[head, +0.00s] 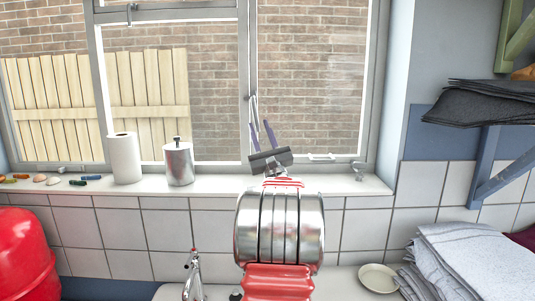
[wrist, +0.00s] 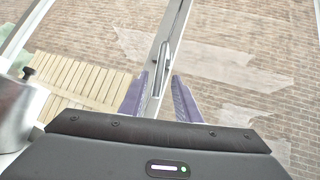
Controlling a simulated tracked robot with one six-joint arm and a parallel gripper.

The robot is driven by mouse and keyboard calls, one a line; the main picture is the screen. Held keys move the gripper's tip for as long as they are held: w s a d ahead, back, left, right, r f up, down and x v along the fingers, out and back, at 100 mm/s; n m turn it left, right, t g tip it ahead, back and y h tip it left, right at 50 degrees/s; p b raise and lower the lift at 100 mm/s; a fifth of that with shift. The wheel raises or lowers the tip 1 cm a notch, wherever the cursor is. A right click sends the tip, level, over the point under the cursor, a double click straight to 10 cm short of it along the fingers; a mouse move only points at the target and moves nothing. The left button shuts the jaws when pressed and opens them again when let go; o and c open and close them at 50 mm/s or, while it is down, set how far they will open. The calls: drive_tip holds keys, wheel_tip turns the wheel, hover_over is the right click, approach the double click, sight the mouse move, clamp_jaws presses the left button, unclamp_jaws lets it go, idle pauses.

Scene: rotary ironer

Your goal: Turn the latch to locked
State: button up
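The latch is a slim grey-white handle (head: 253,106) on the window's middle upright, running roughly along the upright. In the wrist view the handle (wrist: 159,68) shows as a long bar with its lower end between my two purple fingers. My gripper (head: 259,123) is open and sits in front of the window, just below and beside the handle in the head view. The wrist view also shows my gripper (wrist: 159,75) with a finger on either side of the upright. No contact is visible, and I cannot tell the exact depth gap.
The sill (head: 220,184) carries a paper roll (head: 125,158), a metal canister (head: 179,163) and several small items at left. A tap (head: 194,275) stands below. Folded towels (head: 470,262) and a dish (head: 378,278) lie at right. A shelf bracket (head: 490,165) juts out at right.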

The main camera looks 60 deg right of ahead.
drive_tip(key=v, duration=0.9)
drive_tip(key=shift+a, duration=0.15)
drive_tip(key=shift+f, duration=0.15)
drive_tip(key=shift+s, duration=0.4)
drive_tip(key=c, duration=0.3)
drive_tip(key=s+r, duration=0.1)
drive_tip(key=r, duration=0.1)
drive_tip(key=s+r+n, duration=0.2)
drive_tip(key=r, duration=0.1)
drive_tip(key=shift+s+r+t, duration=0.25)
drive_tip(key=shift+r+t, duration=0.1)
drive_tip(key=shift+t, duration=0.05)
clamp_jaws()
wheel_tip(320, 180, up, 5)
drive_tip(key=a+n+t+y, duration=0.1)
drive_tip(key=n+t+y, duration=0.1)
drive_tip(key=n+y, duration=0.45)
drive_tip(key=s+d+n+g, duration=0.1)
drive_tip(key=n+g, duration=0.2)
drive_tip(key=s+d+n+g, duration=0.1)
drive_tip(key=n+g, duration=0.1)
drive_tip(key=n, duration=0.1)
drive_tip(key=s+d+n+g, duration=0.1)
drive_tip(key=n+g, duration=0.2)
drive_tip(key=shift+d+f+g, duration=0.1)
drive_tip(key=shift+d+g, duration=0.2)
drive_tip(key=shift+d, duration=0.1)
